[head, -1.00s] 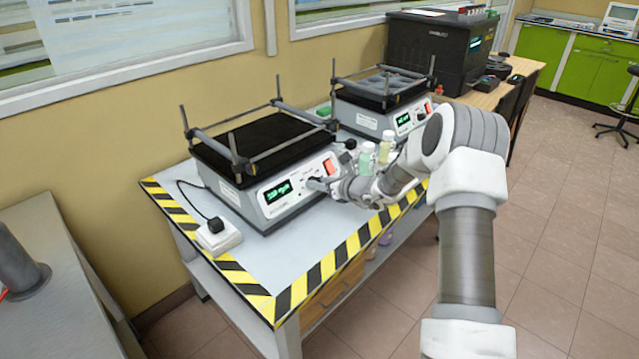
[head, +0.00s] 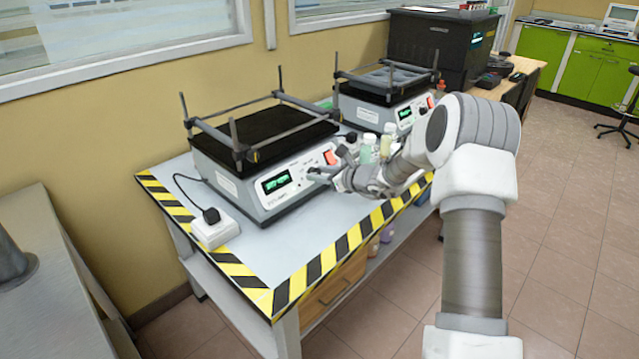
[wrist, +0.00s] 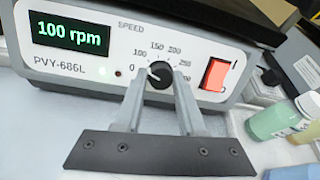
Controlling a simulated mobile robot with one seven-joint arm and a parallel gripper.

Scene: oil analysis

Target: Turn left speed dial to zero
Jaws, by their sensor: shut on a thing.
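The left shaker (head: 232,178) is a grey box with a black platform, at the near end of the table. Its speed dial (wrist: 159,76) is a black knob with a white mark, on a scale of numbers from 0 upward. The mark points up-left, toward 100. The green display (wrist: 69,34) reads 100 rpm in the wrist view. My gripper (wrist: 159,78) is shut on the dial, one finger on each side.
A lit red switch (wrist: 214,75) is close right of the dial. Bottles with green (head: 368,150) and yellow contents stand right of my gripper. A second shaker (head: 370,108) is behind. Striped tape (head: 330,262) marks the table edge. A white power socket (head: 214,232) sits at left.

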